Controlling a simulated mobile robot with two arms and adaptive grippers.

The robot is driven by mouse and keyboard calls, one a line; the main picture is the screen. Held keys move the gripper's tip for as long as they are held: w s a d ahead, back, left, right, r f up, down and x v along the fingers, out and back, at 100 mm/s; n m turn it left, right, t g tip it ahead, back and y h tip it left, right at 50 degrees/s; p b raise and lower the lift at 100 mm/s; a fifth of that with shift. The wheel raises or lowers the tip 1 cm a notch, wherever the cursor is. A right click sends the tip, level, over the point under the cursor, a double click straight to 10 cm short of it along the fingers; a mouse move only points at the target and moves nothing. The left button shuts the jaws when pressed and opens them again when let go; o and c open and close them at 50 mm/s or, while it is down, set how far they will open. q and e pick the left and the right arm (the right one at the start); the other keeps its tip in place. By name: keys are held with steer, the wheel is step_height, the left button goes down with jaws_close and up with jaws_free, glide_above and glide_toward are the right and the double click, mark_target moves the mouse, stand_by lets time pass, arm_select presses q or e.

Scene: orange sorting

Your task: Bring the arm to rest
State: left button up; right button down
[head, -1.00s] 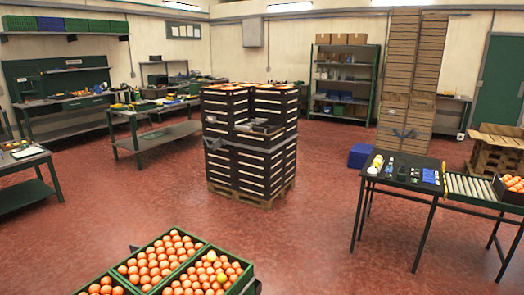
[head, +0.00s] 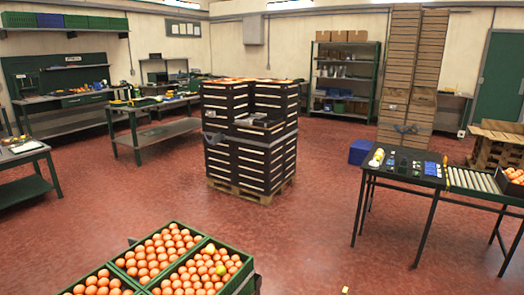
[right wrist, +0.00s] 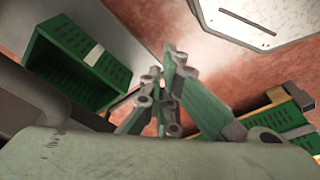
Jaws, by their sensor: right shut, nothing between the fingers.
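My right gripper (right wrist: 160,85) shows in the right wrist view, with its linked grey and green fingers close together. It is shut and I see nothing between the fingers. It is not visible in the head view. My left gripper is in neither view. Most of my arms are out of sight.
Green crates (head: 240,280) full of oranges stand at the bottom of the head view. A tall stack of dark crates (head: 235,160) stands mid-floor on a pallet. A dark table (head: 400,178) with small items joins a roller conveyor (head: 475,180) at right. Red floor (head: 300,235) between is clear.

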steer(key=s+d+f+g+b, duration=0.1)
steer(key=s+d+f+b, duration=0.1)
steer(key=s+f, duration=1.3)
step_height(320, 180, down, 3)
steer(key=shift+s+d+b, duration=0.4)
steer(key=shift+b, duration=0.45)
